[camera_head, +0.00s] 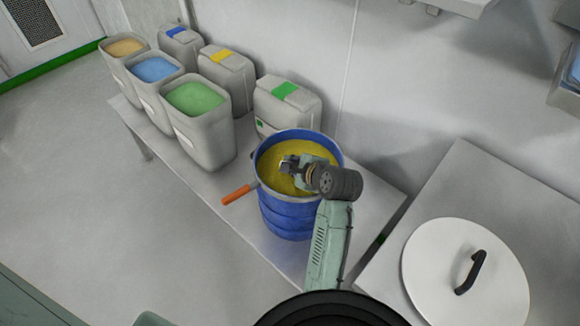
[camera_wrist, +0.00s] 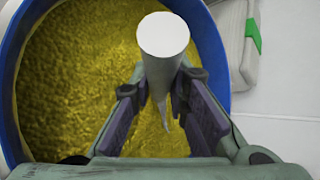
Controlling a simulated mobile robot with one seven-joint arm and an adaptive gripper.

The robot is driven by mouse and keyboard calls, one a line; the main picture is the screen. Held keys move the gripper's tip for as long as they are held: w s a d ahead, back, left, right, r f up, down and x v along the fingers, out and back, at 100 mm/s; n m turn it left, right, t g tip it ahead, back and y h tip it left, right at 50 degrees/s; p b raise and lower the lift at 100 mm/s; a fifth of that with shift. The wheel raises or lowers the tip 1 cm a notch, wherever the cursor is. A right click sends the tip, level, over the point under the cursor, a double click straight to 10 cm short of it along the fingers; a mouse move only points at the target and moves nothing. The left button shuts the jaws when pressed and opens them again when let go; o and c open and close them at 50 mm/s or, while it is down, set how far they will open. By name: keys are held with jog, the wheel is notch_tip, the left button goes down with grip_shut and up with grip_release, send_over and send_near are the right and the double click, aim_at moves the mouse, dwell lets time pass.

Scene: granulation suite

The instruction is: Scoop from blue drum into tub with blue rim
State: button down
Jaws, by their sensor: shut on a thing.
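The blue drum (camera_head: 290,212) stands on the bench and holds yellow powder (camera_head: 270,165). Its blue rim and the powder (camera_wrist: 75,85) also fill the left of the wrist view. My gripper (camera_head: 288,165) is over the drum's opening, with its fingers (camera_wrist: 163,105) on a pale grey rod-like handle (camera_wrist: 163,36), seen nearly end-on. A thin metallic part shows below the handle; whether it touches the powder I cannot tell. The middle open tub (camera_head: 158,90) at the left shows blue at its top; whether this is rim or contents is unclear.
Open tubs with tan (camera_head: 124,47) and green (camera_head: 205,140) tops flank the blue one. Closed canisters stand behind them along the wall. A white lid (camera_head: 440,280) lies on the right-hand table.

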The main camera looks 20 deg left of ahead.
jog(key=shift+w+r, duration=0.2)
jog(key=shift+w, duration=0.05)
jog(key=shift+s+r, duration=0.2)
jog(key=shift+r, duration=0.7)
jog(key=shift+s+r, duration=0.2)
jog(key=shift+r, duration=0.65)
jog(key=shift+n+t, duration=0.3)
jog(key=shift+t, duration=0.2)
jog(key=shift+s+a+r, duration=0.1)
jog(key=shift+s+r, duration=0.1)
jog(key=shift+r, duration=0.85)
jog(key=shift+s+r, duration=0.15)
jog(key=shift+r, duration=0.9)
jog(key=shift+s+a+r, duration=0.1)
jog(key=shift+s+r, duration=0.1)
jog(key=shift+r, duration=0.85)
jog(key=shift+s+r+n+t+b, duration=0.25)
jog(key=shift+s+r+n+t, duration=0.15)
jog(key=shift+r, duration=0.25)
jog(key=shift+s+r+n+t+b, duration=0.2)
jog(key=shift+s+r+t, duration=0.05)
jog(key=shift+r+t, duration=0.3)
